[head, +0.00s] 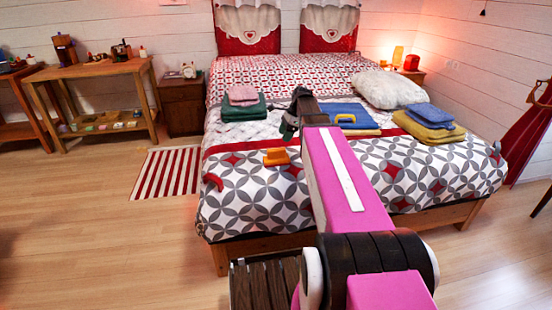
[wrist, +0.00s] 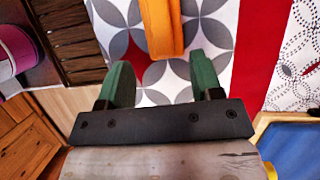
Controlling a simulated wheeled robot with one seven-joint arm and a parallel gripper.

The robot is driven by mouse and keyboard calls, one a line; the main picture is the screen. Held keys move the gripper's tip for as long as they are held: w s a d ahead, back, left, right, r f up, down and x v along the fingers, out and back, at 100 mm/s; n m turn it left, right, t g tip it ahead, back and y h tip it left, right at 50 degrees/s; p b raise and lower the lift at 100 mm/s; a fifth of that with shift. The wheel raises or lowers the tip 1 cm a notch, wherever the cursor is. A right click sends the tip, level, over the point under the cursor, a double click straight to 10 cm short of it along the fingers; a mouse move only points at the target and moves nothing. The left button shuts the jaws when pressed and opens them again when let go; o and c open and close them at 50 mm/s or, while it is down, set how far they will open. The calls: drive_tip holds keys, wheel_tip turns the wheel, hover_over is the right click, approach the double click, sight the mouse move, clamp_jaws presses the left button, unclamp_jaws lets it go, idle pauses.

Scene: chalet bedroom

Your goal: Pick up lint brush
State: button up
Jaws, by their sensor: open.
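An orange, long object (head: 275,157) lies on the patterned bedspread near the left-middle of the bed; it looks like the lint brush, though its details are too small to be sure. In the wrist view this orange object (wrist: 162,25) shows at the top centre, running out of the frame. My gripper (head: 288,130) is over the bed, behind and slightly right of the orange object in the head view. In the wrist view my gripper (wrist: 161,78) has its two green fingers spread apart, with only bedspread between them. The orange object is ahead of the fingertips, not between them.
Folded clothes (head: 243,105) lie at left, more (head: 430,122) at right beside a white pillow (head: 388,89). Bedspread around the orange object is clear.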

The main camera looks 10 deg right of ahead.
sight(277, 149)
drive_tip(key=x, duration=0.9)
drive_tip(key=shift+w+a, duration=0.1)
drive_tip(key=shift+a, duration=0.1)
drive_tip(key=c, duration=1)
